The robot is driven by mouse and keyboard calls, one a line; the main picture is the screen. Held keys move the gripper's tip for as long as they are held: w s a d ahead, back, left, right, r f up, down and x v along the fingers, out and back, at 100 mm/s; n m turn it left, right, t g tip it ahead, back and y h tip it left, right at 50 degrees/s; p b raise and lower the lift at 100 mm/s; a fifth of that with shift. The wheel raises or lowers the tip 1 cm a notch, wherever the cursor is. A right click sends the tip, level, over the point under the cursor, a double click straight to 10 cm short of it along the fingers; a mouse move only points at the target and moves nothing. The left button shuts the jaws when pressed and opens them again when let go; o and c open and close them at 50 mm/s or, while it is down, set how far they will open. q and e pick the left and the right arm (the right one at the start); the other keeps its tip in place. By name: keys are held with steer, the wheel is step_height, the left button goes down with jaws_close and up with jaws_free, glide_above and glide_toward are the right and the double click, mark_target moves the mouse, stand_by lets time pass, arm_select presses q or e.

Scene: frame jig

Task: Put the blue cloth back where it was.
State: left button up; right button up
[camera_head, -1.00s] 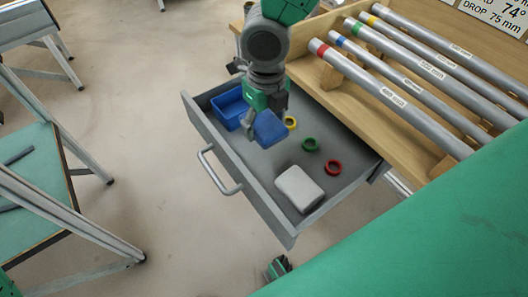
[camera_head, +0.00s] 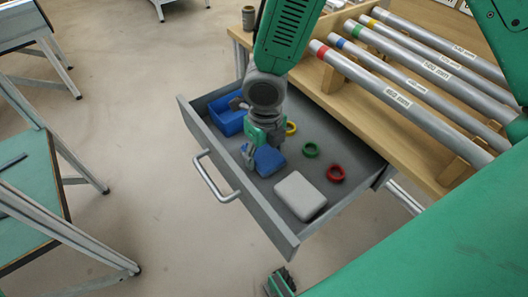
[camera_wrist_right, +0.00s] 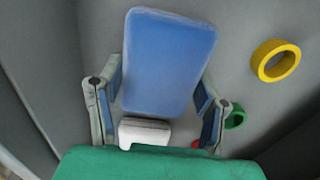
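The blue cloth (camera_head: 268,160) is a flat, rounded block in the open grey drawer (camera_head: 272,222), left of the white block. My right gripper (camera_head: 256,152) reaches down into the drawer with its fingers around the cloth.
The drawer also holds a blue bin (camera_head: 226,122), a yellow ring (camera_head: 291,128), a green ring (camera_head: 310,150), a red ring (camera_head: 336,173) and a white block (camera_head: 300,196). Several metal tubes (camera_head: 395,97) lie on the wooden bench right of it. Bare drawer floor surrounds the rings.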

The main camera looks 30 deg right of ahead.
mark_target(265, 153)
steer(key=o, duration=0.4)
step_height(265, 153, up, 12)
steer(key=p, duration=0.4)
steer(key=shift+d, duration=0.1)
